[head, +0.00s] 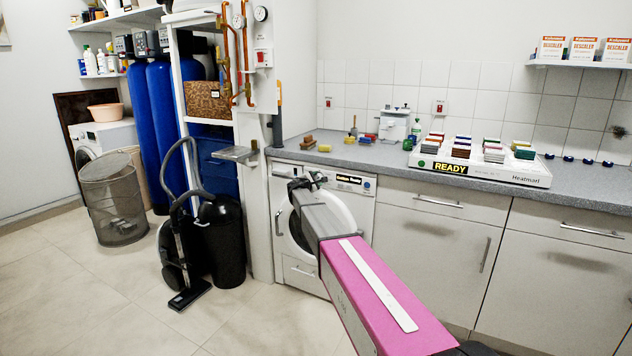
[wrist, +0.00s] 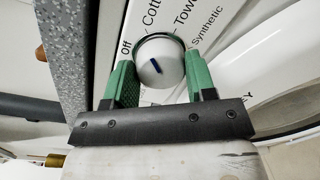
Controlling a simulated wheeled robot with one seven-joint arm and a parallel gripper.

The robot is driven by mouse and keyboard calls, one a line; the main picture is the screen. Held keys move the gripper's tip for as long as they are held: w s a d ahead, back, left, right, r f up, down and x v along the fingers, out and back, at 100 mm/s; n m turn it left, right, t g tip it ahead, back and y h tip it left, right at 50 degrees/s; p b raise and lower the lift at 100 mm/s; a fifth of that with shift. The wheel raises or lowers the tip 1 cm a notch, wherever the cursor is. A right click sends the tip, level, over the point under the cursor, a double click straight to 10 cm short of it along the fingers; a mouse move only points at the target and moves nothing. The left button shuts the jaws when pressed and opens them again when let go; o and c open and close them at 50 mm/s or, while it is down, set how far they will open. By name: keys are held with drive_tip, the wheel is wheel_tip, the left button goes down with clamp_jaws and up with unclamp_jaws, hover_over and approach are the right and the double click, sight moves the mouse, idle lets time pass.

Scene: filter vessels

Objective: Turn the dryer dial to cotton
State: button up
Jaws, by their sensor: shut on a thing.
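The grey counter (head: 390,157) runs above the dryer and bears a white tray (head: 535,177) with several coloured blocks. Cabinets stand right of the dryer. A black bin (head: 221,240) and a vacuum cleaner (head: 176,250) stand left. The floor in front is clear.

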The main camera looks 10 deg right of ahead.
idle(0.4)
drive_tip(key=o, duration=0.9)
drive_tip(key=v, duration=1)
drive_tip(key=shift+s+a, duration=0.2)
drive_tip(key=shift+s, duration=0.15)
drive_tip(key=shift+s, duration=0.1)
